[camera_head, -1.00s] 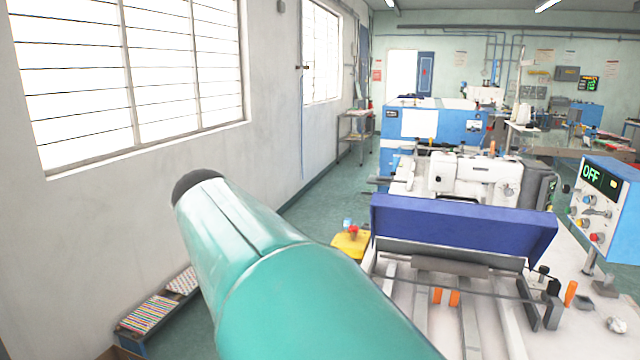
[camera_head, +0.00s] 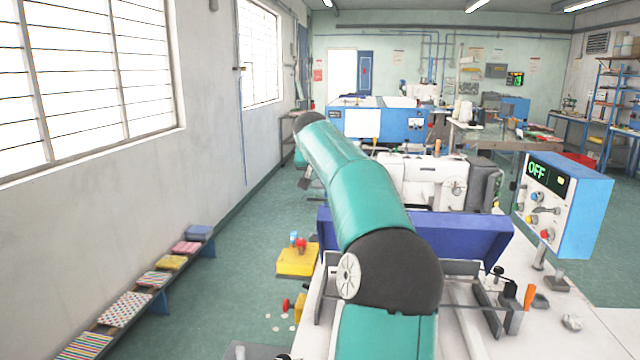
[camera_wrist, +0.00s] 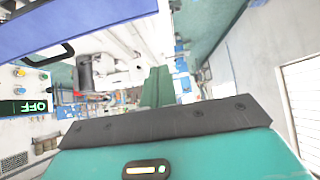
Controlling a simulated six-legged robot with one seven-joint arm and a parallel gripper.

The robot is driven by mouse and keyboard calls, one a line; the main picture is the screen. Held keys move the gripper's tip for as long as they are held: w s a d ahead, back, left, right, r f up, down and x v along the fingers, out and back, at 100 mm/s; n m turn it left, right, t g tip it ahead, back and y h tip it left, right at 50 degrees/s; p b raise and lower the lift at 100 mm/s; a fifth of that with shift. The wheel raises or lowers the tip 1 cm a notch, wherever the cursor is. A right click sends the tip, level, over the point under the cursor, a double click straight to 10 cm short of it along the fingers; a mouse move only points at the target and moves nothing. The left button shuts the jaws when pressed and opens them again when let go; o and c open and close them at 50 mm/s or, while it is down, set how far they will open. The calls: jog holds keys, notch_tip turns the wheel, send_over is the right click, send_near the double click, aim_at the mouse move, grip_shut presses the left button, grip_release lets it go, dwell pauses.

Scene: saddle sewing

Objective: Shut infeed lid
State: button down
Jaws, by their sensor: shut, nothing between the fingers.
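The infeed lid, a blue-violet panel (camera_head: 475,237), stands raised and tilted over the front of the white sewing machine bed. My teal arm crosses in front of it and hides its middle. In the head view my gripper is not clearly seen.
A control box (camera_head: 565,205) reading OFF stands at the right of the bed. A yellow box (camera_head: 297,261) is left of the machine. A low bench (camera_head: 150,290) with patterned pads runs along the wall. Floor between bench and machine is mostly clear.

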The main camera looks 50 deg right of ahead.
aim_at(322, 207)
jog(key=x, duration=0.9)
jog(key=shift+a+f, duration=0.2)
jog(key=shift+a, duration=0.05)
jog(key=shift+s+a+f, duration=0.2)
jog(key=shift+s+a, duration=0.15)
jog(key=shift+a, duration=0.4)
jog(key=shift+s+a+f, duration=0.2)
jog(key=shift+a+f, duration=0.15)
jog(key=shift+f, duration=0.1)
jog(key=shift+s+a+f, duration=0.1)
jog(key=shift+s+a, duration=0.1)
jog(key=shift+a, duration=0.3)
jog(key=shift+f, duration=0.1)
jog(key=shift+a, duration=0.1)
